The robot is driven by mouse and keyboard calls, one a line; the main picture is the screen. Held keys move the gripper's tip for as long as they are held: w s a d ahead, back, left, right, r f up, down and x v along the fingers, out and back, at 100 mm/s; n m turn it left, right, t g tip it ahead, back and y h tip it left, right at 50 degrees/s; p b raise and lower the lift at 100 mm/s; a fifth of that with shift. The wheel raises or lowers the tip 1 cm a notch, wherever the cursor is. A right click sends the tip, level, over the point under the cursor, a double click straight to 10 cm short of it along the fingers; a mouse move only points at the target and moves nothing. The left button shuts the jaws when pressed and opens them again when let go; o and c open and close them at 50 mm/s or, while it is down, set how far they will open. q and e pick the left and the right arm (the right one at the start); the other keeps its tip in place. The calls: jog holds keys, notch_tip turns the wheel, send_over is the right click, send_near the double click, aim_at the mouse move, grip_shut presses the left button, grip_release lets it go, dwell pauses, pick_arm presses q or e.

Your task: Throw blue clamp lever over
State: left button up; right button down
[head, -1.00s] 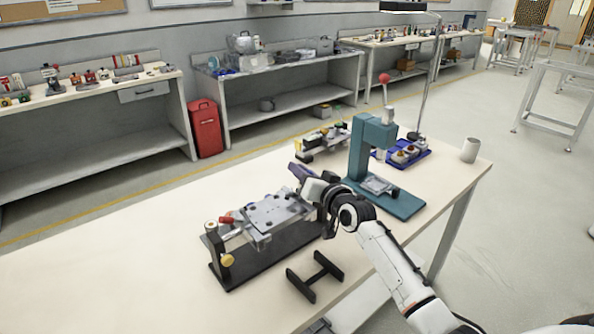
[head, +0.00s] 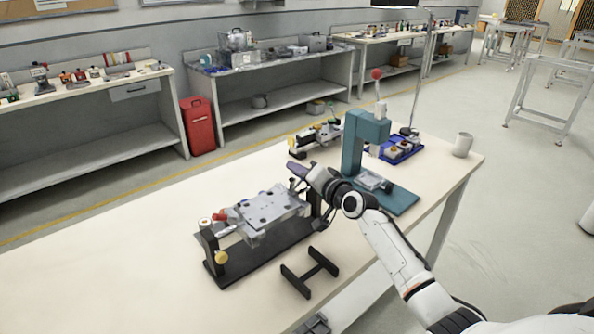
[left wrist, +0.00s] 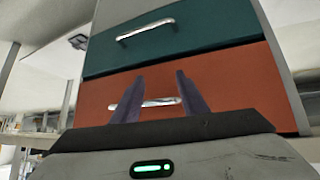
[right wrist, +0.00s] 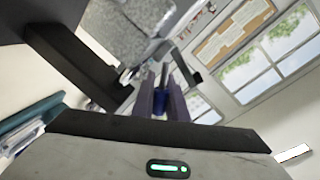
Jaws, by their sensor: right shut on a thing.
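The clamp fixture (head: 262,212) stands on the table, with a grey plate on top, a red-tipped lever (head: 221,215) at its left end and a yellow knob (head: 221,258). My right gripper (head: 296,170) is at the fixture's far right end, just above the plate. In the head view the lever is hidden by the gripper. My left gripper (left wrist: 160,98) is empty, its fingers apart, facing drawers.
A teal press (head: 362,150) stands right of my right gripper. Behind are a small fixture (head: 313,138) and a blue tray (head: 405,150). A black H-shaped stand (head: 310,271) is in front. The table's left is clear. Drawers (left wrist: 190,75) fill the left wrist view.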

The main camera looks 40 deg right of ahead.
jog(key=shift+f, duration=0.15)
jog(key=c, duration=1.7)
grip_release()
jog(key=shift+s, duration=0.1)
jog(key=shift+c, duration=0.2)
